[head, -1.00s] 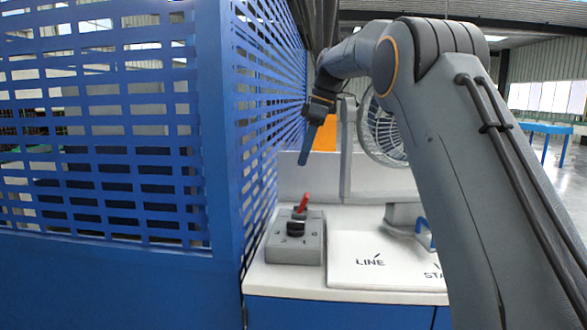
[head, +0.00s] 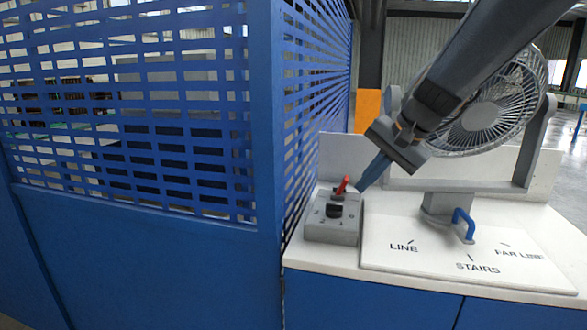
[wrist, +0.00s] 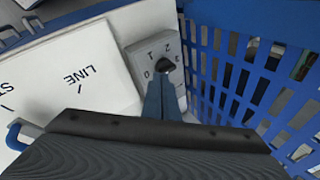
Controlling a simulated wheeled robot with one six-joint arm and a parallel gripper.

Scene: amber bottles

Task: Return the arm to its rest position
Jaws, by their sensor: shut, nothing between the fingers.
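My gripper (head: 362,187) is shut and empty, its blue fingers pointing down and left. In the head view its tip is just right of the grey control box (head: 333,230), which has a black knob (head: 334,210) and a red lever (head: 342,185). I cannot tell from the head view whether the tip touches the box. In the wrist view my gripper (wrist: 160,100) points toward the box (wrist: 148,52). The fingers partly cover the dial, where the numbers 1 and 2 show. My arm reaches in from the upper right.
A caged fan (head: 490,115) on a grey bracket stands behind my gripper. A white board (head: 430,265) marked LINE, STAIRS and FAR LINE lies on the counter, with a blue handle (head: 463,224) at its back. A blue slatted fence (head: 268,130) closes off the left.

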